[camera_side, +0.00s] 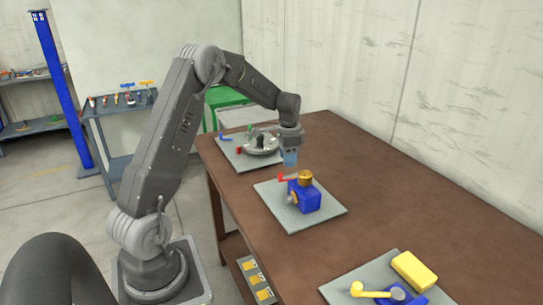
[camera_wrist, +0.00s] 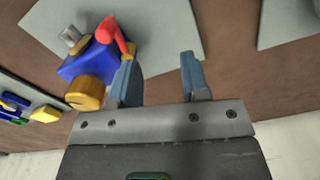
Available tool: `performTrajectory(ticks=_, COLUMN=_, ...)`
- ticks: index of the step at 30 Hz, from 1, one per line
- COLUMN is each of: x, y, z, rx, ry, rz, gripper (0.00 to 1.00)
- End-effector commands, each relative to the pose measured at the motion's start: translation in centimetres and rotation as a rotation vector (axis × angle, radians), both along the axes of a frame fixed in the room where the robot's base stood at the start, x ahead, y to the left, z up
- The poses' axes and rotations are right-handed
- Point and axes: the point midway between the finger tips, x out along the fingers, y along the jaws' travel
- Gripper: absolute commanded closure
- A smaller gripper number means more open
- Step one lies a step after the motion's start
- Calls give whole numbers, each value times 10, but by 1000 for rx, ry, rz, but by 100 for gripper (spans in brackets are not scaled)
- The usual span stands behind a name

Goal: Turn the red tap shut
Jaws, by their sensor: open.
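The red tap handle (camera_side: 284,178) sits on a blue valve body (camera_side: 308,198) with a brass cap (camera_side: 306,175) and a grey knob on its side. The body stands on a grey plate (camera_side: 272,190) on the brown bench. In the wrist view the red handle (camera_wrist: 112,33) is at upper left, its end beside the left finger's tip; I cannot tell if they touch. My gripper (camera_side: 290,160) hangs pointing down just above the tap. In the wrist view its two blue fingers (camera_wrist: 157,62) are apart with nothing between them.
A second plate with a round grey fixture (camera_side: 262,144) lies behind. A plate at the front right carries a yellow block (camera_side: 414,270) and a blue part with a yellow lever (camera_side: 370,290). The bench (camera_side: 430,215) is clear to the right, by the wall.

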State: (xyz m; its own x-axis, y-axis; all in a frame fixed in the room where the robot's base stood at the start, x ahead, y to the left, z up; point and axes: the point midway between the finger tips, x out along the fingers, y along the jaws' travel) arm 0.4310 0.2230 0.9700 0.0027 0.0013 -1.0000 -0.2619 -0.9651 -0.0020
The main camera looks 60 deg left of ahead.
Motion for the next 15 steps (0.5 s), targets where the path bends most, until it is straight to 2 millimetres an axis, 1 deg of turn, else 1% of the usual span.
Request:
performTrajectory(ticks=1, x=0, y=0, z=11, rx=1, ry=-2, rz=1, gripper=58)
performTrajectory(ticks=15, x=0, y=0, z=100, rx=2, ry=-1, rz=3, gripper=58)
